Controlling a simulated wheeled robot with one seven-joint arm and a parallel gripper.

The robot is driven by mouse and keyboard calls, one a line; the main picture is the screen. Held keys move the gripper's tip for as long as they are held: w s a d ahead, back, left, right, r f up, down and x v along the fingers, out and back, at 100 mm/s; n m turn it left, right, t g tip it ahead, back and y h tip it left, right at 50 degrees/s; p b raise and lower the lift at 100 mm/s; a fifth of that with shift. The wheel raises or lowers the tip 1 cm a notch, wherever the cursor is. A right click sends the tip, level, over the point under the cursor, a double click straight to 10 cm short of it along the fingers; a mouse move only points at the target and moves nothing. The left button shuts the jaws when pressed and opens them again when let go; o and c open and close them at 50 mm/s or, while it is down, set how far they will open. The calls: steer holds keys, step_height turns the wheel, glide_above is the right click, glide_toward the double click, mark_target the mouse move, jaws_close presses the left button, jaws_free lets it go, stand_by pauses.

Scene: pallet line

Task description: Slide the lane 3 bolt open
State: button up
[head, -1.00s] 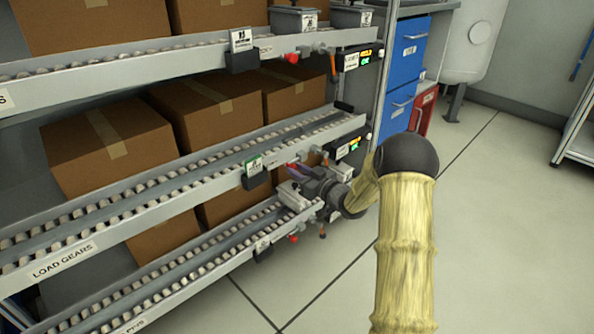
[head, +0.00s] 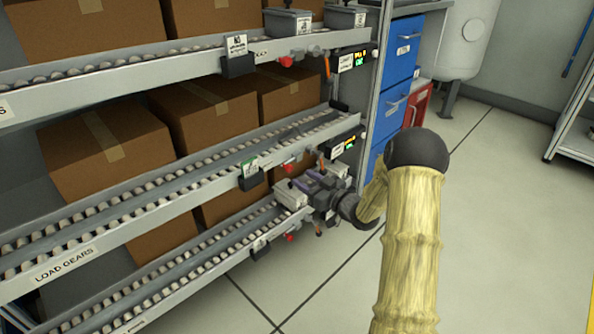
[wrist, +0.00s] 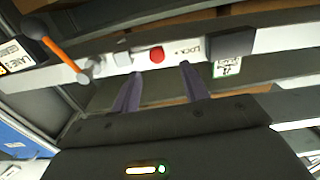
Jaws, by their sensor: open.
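A bolt with a red knob (wrist: 157,55) sits on a pale rail marked LOCK in the wrist view. My gripper (wrist: 157,79) is open, and its two purple-grey fingers point toward the rail with the knob just beyond the gap between them. No contact shows. In the head view my gripper (head: 301,188) is just below the front end of the middle rail, whose red knob (head: 288,166) is visible. The rail in the wrist view looks like this middle one, but I cannot read its lane number.
An orange lever (wrist: 62,52) stands beside the knob in the wrist view, with a black card holder (wrist: 231,42) on the other side. The bottom rail has its own red knob (head: 289,238). Cartons fill the shelves.

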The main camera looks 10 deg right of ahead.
steer(key=p+v, duration=0.4)
steer(key=v, duration=0.8)
steer(key=shift+a, duration=0.15)
steer(key=shift+s, duration=0.1)
steer(key=s+a+r+m+g+h+p, duration=0.2)
steer(key=a+r+g+h+p, duration=0.25)
steer(key=r+h+p, duration=0.45)
steer(key=s+a+r+m+g+p, duration=0.1)
steer(key=s+a+r+g+p, duration=0.1)
steer(key=s+r+g, duration=0.3)
steer(key=s+a+r+m+p, duration=0.1)
steer(key=s+a+r+m, duration=0.15)
steer(key=s, duration=0.55)
steer(key=s+a+r+m+g+p, duration=0.1)
steer(key=s+a+r+g+p, duration=0.15)
steer(key=s, duration=0.35)
step_height(320, 180, up, 37)
steer(key=p, duration=3.6)
steer(key=shift+r+g+h, duration=0.2)
steer(key=shift+g+h, duration=0.1)
